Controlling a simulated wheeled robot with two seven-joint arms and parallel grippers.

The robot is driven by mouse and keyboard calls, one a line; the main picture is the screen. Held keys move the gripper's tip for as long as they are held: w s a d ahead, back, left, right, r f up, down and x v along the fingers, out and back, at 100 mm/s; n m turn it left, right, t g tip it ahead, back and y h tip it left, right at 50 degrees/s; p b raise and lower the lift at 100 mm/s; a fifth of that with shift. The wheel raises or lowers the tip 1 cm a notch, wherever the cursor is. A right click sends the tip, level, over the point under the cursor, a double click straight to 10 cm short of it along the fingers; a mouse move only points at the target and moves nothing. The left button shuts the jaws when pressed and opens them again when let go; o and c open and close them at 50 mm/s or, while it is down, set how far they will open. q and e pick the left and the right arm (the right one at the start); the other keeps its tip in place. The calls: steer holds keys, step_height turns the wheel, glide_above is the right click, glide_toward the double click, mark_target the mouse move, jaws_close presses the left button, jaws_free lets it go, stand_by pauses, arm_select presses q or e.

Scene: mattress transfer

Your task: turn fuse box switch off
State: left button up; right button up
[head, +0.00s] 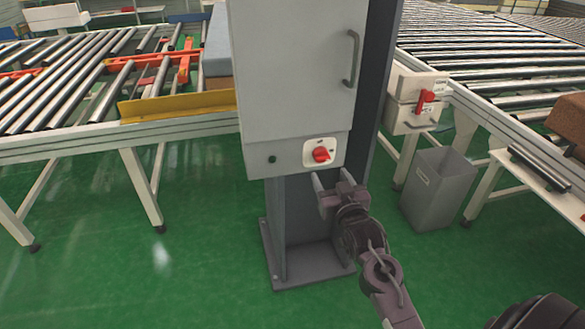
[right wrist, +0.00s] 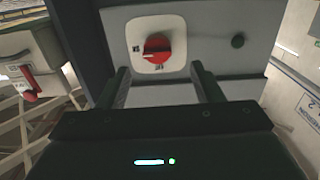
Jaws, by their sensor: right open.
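The fuse box (head: 290,75) is a grey cabinet on a dark post in the head view. Its red rotary switch (head: 321,154) sits on a white plate low on the front. In the right wrist view the red switch (right wrist: 157,49) is ahead, with its grip looking roughly horizontal. My right gripper (head: 332,177) is just below and in front of the switch, open and empty. In the right wrist view its two fingers (right wrist: 160,72) stand apart, one toward each side of the switch, with no visible contact. My left gripper is not in view.
A small dark button (head: 272,159) is left of the switch, and a handle (head: 352,58) is on the door. A white box with a red lever (head: 425,102) and a grey bin (head: 438,188) stand right. Roller conveyors (head: 75,75) flank the post. Green floor in front is clear.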

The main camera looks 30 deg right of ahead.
mark_target(323, 159)
steer(key=x, duration=0.2)
steer(key=p+x, duration=0.1)
steer(key=x, duration=0.3)
steer(key=shift+w+d+r, duration=0.2)
steer(key=shift+d+r, duration=0.1)
steer(key=shift+r, duration=0.1)
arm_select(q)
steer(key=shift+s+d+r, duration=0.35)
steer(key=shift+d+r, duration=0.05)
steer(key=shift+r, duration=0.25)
arm_select(e)
steer(key=shift+w+d, duration=0.1)
steer(key=shift+w, duration=0.3)
steer(key=c, duration=1)
